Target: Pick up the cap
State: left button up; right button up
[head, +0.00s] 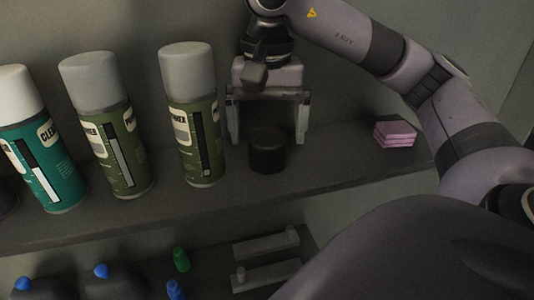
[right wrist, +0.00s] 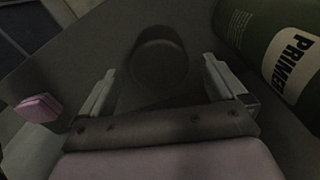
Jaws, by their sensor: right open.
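The cap is a short dark cylinder (head: 267,152) standing on the upper shelf, right of the spray cans. My right gripper (head: 268,138) is open, with its two fingers hanging to the left and right of the cap's upper end. In the right wrist view the dark cap (right wrist: 159,62) lies ahead of and between the open fingers (right wrist: 160,85). Nothing is held in the jaws. I cannot tell whether a finger touches the cap. My left gripper is not in view.
A green spray can (head: 193,115) stands close left of my right gripper, with another green can (head: 107,125) and a teal can (head: 37,140) further left. Pink sponges (head: 395,134) lie to the right. A lower shelf holds small bottles and grey bars (head: 265,245).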

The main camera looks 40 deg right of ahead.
jog(key=shift+f, duration=0.85)
jog(key=c, duration=1)
jog(key=shift+r, duration=0.1)
